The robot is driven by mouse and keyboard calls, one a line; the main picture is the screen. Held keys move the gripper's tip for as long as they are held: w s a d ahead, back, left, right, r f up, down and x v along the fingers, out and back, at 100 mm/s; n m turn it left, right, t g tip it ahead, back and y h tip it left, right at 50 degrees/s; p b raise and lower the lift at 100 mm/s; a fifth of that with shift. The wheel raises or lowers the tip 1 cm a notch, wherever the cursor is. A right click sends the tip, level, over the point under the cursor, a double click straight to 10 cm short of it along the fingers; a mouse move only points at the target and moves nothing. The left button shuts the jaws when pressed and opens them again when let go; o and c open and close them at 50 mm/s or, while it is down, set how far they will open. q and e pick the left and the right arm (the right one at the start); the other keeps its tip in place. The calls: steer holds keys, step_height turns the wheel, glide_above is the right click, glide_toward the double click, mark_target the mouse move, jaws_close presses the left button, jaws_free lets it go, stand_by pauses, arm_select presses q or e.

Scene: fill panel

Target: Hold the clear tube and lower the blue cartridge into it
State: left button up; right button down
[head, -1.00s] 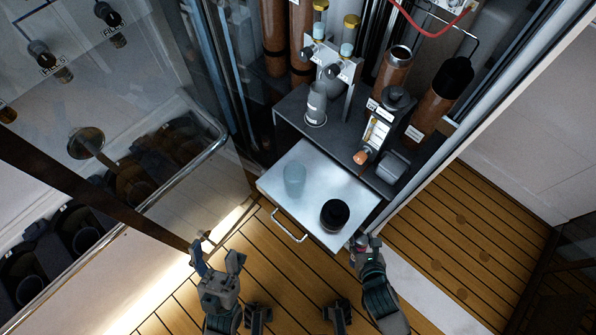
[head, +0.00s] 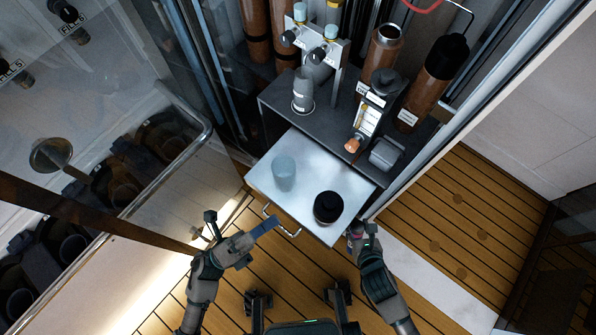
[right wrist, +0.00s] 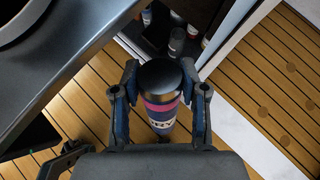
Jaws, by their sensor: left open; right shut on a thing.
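The clear tube (head: 284,173) stands upright on the left part of the pulled-out metal shelf. My left gripper (head: 243,220) is open and empty, with its fingers spread wide, in front of the shelf's handle and apart from the tube. My right gripper (head: 359,232) is at the shelf's front right corner. In the right wrist view, my right gripper (right wrist: 160,68) is shut on a cartridge (right wrist: 161,106) with a dark rounded top, a pink band and a white lettered label. Little of the cartridge shows in the head view.
A black round container (head: 328,208) stands on the shelf (head: 300,222), right of the tube. The shelf's handle (head: 281,220) sticks out in front. Behind are a grey bottle (head: 303,92), a device with an orange knob (head: 353,145) and brown cylinders (head: 385,50). A glass panel is at left.

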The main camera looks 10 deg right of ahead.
mark_target(281, 181)
arm_select(q)
steer(key=w+a+f+m+g+y, duration=0.2)
steer(key=w+f+m+y, duration=0.3)
steer(key=w+f+m, duration=0.2)
steer(key=w+a+f+m+g+y, duration=0.1)
steer(key=w+a+f+m+y, duration=0.25)
steer(key=w+f+m, duration=0.4)
steer(key=shift+y, duration=0.25)
steer(key=x, duration=0.6)
steer(key=s+x, duration=0.1)
steer(key=x, duration=0.3)
steer(key=shift+s+d+f, duration=0.1)
steer(key=shift+d, duration=0.2)
steer(key=c, duration=0.8)
steer(key=shift+c, duration=0.2)
